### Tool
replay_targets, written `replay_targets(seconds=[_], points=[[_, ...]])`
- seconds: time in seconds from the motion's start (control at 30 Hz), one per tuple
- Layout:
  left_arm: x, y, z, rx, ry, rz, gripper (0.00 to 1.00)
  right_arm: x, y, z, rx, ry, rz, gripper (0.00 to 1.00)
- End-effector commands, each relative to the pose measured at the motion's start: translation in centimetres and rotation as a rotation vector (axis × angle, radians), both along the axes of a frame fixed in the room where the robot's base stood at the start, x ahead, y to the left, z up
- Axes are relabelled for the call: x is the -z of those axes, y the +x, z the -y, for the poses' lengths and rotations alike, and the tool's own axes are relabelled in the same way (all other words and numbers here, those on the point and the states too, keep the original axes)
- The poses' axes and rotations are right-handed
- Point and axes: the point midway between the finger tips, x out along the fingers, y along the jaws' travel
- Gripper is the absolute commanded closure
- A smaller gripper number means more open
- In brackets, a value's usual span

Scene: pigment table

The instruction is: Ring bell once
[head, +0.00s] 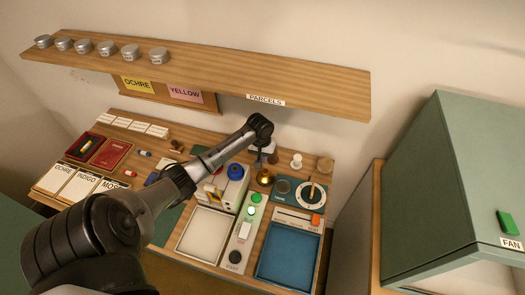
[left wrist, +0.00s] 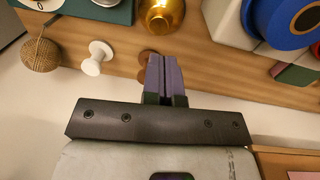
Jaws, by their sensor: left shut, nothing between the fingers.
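The bell, a small brass rounded piece (head: 265,177), stands on the wooden table toward the back, beside a white box. It also shows at the top edge of the left wrist view (left wrist: 161,14), partly cut off. My left gripper (head: 261,160) points down just behind the bell in the head view. Its two purple-grey fingers (left wrist: 163,62) are shut together with nothing between them. In the left wrist view the fingertips are close to the bell with a small gap in the picture; height is hard to tell. My right gripper is not in view.
A white knob (head: 296,160) and a twine ball (head: 324,165) stand to the right of the bell. A white box with a blue reel (head: 235,171) stands to the left. A shelf with tins (head: 200,65) overhangs the back. Trays, including a blue one (head: 288,258), lie in front.

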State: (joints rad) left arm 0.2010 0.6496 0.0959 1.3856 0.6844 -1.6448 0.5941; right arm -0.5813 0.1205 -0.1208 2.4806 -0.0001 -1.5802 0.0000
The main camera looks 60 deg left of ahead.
Motion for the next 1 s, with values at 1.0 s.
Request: replay_targets(seconds=[1.0], points=[[6.9,0.3,0.5,0.000,0.001,0.000,1.00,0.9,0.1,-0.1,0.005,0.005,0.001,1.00]])
